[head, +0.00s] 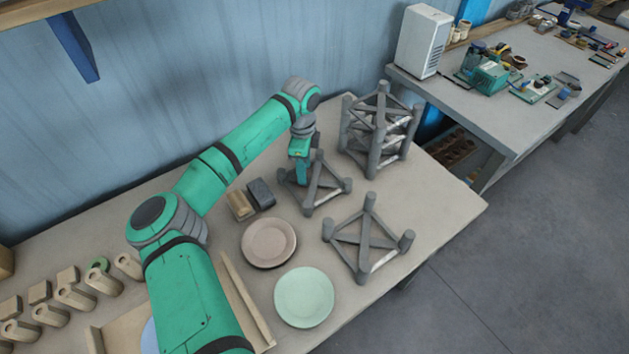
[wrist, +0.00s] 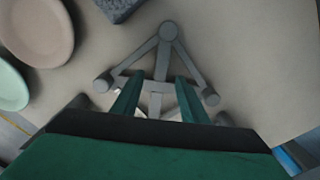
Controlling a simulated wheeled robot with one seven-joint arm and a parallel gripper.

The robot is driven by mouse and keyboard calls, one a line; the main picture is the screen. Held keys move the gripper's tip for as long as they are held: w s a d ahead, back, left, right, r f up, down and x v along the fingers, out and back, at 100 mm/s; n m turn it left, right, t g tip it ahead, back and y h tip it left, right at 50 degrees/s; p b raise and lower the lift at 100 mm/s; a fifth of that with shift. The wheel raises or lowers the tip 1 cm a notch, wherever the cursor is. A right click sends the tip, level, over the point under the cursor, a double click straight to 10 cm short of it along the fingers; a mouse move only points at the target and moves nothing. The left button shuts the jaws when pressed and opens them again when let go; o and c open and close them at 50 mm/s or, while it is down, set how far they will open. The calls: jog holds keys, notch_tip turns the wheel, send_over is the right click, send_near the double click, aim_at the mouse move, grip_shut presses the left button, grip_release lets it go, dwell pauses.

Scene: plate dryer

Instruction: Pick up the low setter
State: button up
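Two low grey setters, open frames with short corner posts, stand on the table. One setter (head: 324,190) is under my gripper (head: 303,176); the other setter (head: 366,242) stands apart, nearer the front right. In the wrist view the setter below me (wrist: 163,62) shows crossing bars and round posts. My gripper (wrist: 159,82) is open there, its two green fingers apart on either side of the setter's middle bar. I cannot tell how far down the fingers reach or whether they touch it. My gripper partly hides the setter's rear part.
A taller stack of grey setters (head: 380,135) stands close behind on the right. A dark block (head: 261,193) and a tan block (head: 241,206) lie left of the setter. A pinkish plate (head: 268,243) and a pale green plate (head: 304,297) lie in front.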

aim_at(314, 181)
notch_tip(314, 181, down, 5)
dwell(0.3)
grip_shut()
jog(key=shift+w+r, duration=0.1)
dwell(1.3)
